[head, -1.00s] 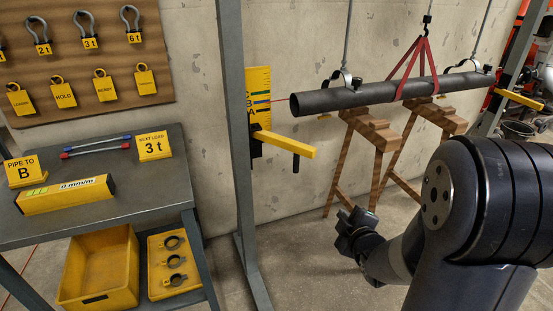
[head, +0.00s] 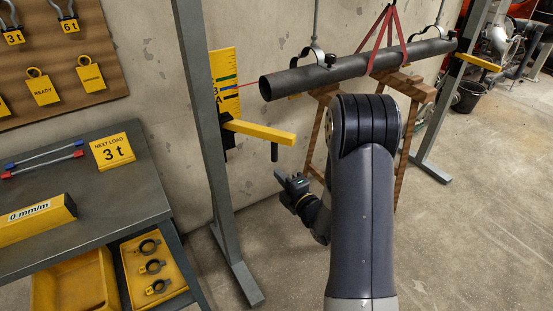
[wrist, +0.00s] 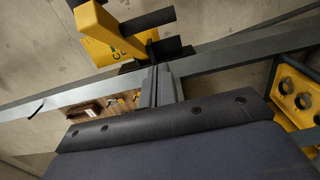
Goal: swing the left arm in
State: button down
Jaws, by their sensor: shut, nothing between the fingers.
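The left arm is a yellow bar (head: 258,132) on the left grey post (head: 205,130), sticking out to the right in the head view, with a black handle (head: 274,151) hanging near its free end. In the wrist view the yellow bar (wrist: 95,25) and its black handle (wrist: 148,20) show at the top. My gripper (head: 290,183) is shut and empty, below and slightly right of the handle in the head view, apart from it. In the wrist view its fingers (wrist: 162,85) show in front of the grey post. The dark pipe (head: 345,70) hangs in a red sling (head: 385,42).
Wooden trestles (head: 415,88) stand under the pipe, partly hidden by my arm. The right yellow arm (head: 478,62) is on the far post. Floor right of my arm is clear.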

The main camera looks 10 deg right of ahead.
jog(key=w+p, duration=0.1)
jog(key=w, duration=0.6)
jog(key=shift+d, duration=0.3)
